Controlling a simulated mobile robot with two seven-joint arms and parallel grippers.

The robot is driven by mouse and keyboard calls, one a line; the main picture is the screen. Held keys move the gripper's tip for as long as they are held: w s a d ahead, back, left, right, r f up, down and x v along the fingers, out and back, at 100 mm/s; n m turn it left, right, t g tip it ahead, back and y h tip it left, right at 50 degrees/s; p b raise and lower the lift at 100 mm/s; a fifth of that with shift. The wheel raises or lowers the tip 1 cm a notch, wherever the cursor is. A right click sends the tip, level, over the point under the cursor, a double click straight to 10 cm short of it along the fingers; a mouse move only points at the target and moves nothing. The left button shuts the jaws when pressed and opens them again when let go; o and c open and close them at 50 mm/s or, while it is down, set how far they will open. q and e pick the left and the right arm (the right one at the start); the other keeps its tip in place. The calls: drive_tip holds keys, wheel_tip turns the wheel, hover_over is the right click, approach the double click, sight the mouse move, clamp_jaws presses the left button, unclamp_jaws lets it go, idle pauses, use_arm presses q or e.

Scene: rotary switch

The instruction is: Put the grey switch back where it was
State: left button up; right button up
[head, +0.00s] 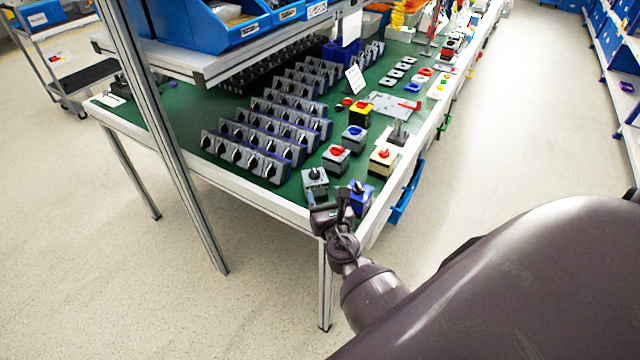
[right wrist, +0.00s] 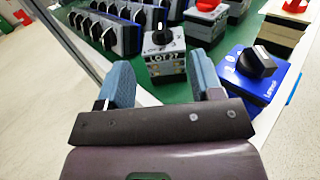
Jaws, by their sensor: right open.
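The grey switch (head: 315,181) is a small grey box with a black knob, upright on the green table top near its front corner. In the right wrist view the grey switch (right wrist: 166,60) shows its lettered front and stands between the lines of the two fingers, at or just past the tips, with gaps on both sides. My right gripper (head: 332,207) is open and empty at the table's front edge. Its blue-grey fingers (right wrist: 162,77) point at the switch. My left gripper is not in view.
A blue switch (head: 361,194) stands close to the right; it also shows in the right wrist view (right wrist: 252,72). A grey switch with a red knob (head: 336,158) stands behind. Rows of grey-blue switches (head: 245,155) fill the left. A metal post (head: 175,140) rises at the left front.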

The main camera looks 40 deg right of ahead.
drive_tip(key=s+a+f+m+g+y, duration=0.1)
drive_tip(key=s+a+f+m+y, duration=0.1)
drive_tip(key=s+m, duration=0.5)
drive_tip(key=s+a+f+m+g+y, duration=0.2)
drive_tip(key=s+m, duration=0.4)
drive_tip(key=m, duration=0.7)
drive_tip(key=s+a+f+m+g+y, duration=0.2)
drive_tip(key=s+f+m, duration=0.3)
drive_tip(key=m, duration=0.5)
drive_tip(key=shift+s+a+m+y, duration=0.3)
drive_tip(key=shift+s+a, duration=0.35)
drive_tip(key=shift+s, duration=0.65)
